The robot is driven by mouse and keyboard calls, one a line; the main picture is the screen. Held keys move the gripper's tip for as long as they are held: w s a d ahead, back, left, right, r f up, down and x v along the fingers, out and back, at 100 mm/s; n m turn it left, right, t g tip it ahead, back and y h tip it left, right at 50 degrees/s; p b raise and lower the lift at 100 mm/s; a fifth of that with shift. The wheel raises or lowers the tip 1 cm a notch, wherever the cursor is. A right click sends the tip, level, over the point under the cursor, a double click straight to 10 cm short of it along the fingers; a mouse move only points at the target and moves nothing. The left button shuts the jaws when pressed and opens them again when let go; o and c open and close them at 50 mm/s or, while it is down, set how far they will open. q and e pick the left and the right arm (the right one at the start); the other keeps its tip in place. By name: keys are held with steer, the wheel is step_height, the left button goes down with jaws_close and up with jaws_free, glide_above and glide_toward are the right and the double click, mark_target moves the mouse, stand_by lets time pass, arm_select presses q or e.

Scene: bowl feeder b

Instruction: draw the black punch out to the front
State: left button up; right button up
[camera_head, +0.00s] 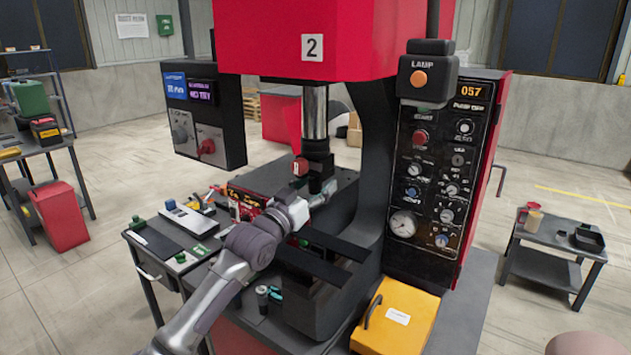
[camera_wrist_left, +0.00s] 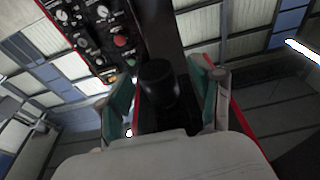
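The black punch (camera_head: 317,169) hangs under the steel ram of the red press, at the end of a black holder. In the left wrist view the punch (camera_wrist_left: 159,94) shows as a dark cylinder between the two green-padded fingers. My left gripper (camera_head: 324,192) reaches in from the front left, just below the ram. In the left wrist view its fingers (camera_wrist_left: 162,98) stand apart, with a visible gap on each side of the punch; it looks open, and I see no contact. The punch's upper end is hidden in the holder. My right gripper is not in view.
A control panel (camera_head: 436,165) stands right of the ram, with a lamp box (camera_head: 427,75) above. A yellow case (camera_head: 397,318) sits at front right. A side bench (camera_head: 150,262) with tools is on the left. Black rails (camera_head: 313,265) run forward below my arm.

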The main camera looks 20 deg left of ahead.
mark_target(311, 186)
arm_select(q)
jaws_close()
steer(key=shift+s, duration=0.1)
steer(key=shift+r+p+v, duration=0.2)
steer(key=shift+p+v, duration=0.25)
steer(key=shift+v, duration=0.45)
steer(key=shift+r+p+v, duration=0.2)
steer(key=shift+p+v, duration=0.25)
steer(key=shift+v, duration=0.5)
steer(key=shift+r+p+v, duration=0.2)
steer(key=shift+p+v, duration=0.15)
steer(key=shift+v, duration=0.55)
steer(key=shift+r+p+v, duration=0.2)
steer(key=shift+p+v, duration=0.1)
steer(key=shift+v, duration=0.6)
steer(key=shift+a, duration=0.1)
